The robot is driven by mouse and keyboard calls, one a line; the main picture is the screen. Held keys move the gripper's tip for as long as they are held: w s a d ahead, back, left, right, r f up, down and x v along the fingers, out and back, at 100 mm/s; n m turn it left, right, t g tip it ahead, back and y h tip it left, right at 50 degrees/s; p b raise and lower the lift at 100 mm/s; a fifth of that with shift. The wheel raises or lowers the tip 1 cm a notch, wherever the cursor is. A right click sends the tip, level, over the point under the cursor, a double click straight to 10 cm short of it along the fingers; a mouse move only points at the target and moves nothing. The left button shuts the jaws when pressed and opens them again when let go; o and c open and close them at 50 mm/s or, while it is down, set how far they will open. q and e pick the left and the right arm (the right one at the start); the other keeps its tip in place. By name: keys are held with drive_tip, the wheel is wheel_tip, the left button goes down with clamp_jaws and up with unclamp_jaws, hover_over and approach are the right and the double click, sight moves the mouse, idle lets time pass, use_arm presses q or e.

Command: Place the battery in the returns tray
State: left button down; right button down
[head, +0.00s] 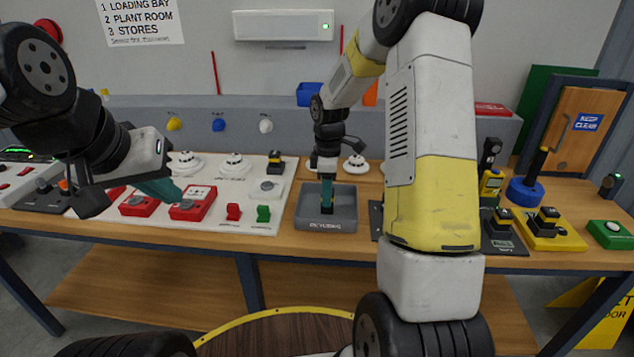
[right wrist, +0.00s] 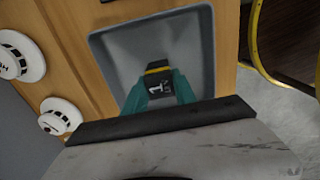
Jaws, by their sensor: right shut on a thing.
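The battery (right wrist: 158,82) is a small black block with a yellow band and a white "1". It is between the teal fingertips of my right gripper (right wrist: 160,92), which is shut on it. The grey returns tray (right wrist: 196,40) is below and around it in the right wrist view. In the head view, my right gripper (head: 327,192) points straight down into the tray (head: 325,226), and the battery is mostly hidden. I cannot tell whether it touches the tray floor. My left gripper (head: 155,188) hangs over the white panel; its finger gap is unclear.
Red boxes (head: 193,204) and white detectors (head: 234,165) are on the panel left of the tray. My right arm hides the bench right of the tray. Further right are a yellow block base (head: 552,234), a blue round base (head: 524,191) and a green button box (head: 609,234).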

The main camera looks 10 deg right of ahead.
drive_tip(key=c, duration=1)
unclamp_jaws()
wheel_tip(320, 180, up, 12)
drive_tip(key=s+a+r+m+t, duration=0.1)
drive_tip(key=s+r+m+t, duration=0.2)
drive_tip(key=s+r+m, duration=0.55)
drive_tip(key=shift+s+a+r+m+t+y, duration=0.3)
drive_tip(key=shift+s+m+t, duration=0.45)
drive_tip(key=shift+s, duration=2.05)
drive_tip(key=shift+s+a+r+m+t+y, duration=0.15)
drive_tip(key=shift+s+r+m+t+y, duration=0.25)
drive_tip(key=shift+s+m, duration=1.55)
drive_tip(key=shift+s+a+r+m+t+y, duration=0.2)
drive_tip(key=shift+s+t+y, duration=0.25)
drive_tip(key=shift+s, duration=3.15)
